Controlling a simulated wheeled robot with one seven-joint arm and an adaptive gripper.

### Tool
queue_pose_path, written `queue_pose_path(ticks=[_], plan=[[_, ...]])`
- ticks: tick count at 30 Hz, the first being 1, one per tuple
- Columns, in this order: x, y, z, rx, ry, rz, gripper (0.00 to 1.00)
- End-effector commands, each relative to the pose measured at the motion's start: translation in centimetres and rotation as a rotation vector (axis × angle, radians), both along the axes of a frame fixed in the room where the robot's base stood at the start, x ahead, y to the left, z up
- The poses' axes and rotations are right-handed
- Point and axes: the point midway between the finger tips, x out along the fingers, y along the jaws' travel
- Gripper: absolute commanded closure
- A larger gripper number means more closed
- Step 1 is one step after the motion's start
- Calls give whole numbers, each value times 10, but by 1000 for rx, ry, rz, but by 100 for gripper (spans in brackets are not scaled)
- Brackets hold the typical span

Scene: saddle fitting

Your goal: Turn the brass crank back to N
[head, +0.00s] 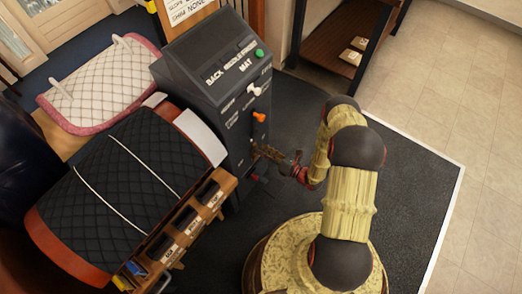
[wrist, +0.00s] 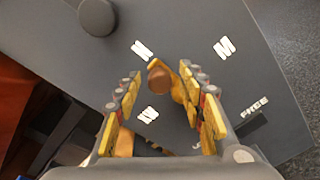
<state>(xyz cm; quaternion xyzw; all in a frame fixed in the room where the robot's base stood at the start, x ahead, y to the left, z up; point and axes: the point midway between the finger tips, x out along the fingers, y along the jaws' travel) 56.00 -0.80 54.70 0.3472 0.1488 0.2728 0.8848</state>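The brass crank (wrist: 180,88) shows in the wrist view on a grey panel, with a round brown knob (wrist: 160,77) at its upper left end. White letter marks surround it; the upper right one (wrist: 224,47) looks like an M, and I cannot read the others surely. My gripper (wrist: 163,82) is open, with one yellow-padded finger on each side of the knob. The right finger overlaps the crank's arm in the picture; I cannot tell whether they touch. In the head view my gripper (head: 299,168) is at the dark machine's (head: 205,75) right face, by the small crank (head: 268,153).
An orange lever (head: 259,117), a white lever (head: 254,90) and a green button (head: 260,54) sit higher on the machine. A dark round knob (wrist: 97,17) and a FREE label (wrist: 254,108) show on the panel. A quilted saddle pad (head: 110,180) lies left. Floor right is clear.

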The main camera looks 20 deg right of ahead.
Motion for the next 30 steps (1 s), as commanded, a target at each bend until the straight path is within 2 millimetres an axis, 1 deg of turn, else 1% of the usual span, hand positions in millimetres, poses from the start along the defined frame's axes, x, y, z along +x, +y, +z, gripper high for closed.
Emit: queue_pose_path(ticks=[9, 16, 22, 30], plan=[[-44, -34, 3, 1, 3, -6, 60], [-72, -53, 6, 0, 1, -5, 60], [-86, -62, 7, 1, 2, -2, 60], [-90, -64, 7, 1, 2, 0, 60]])
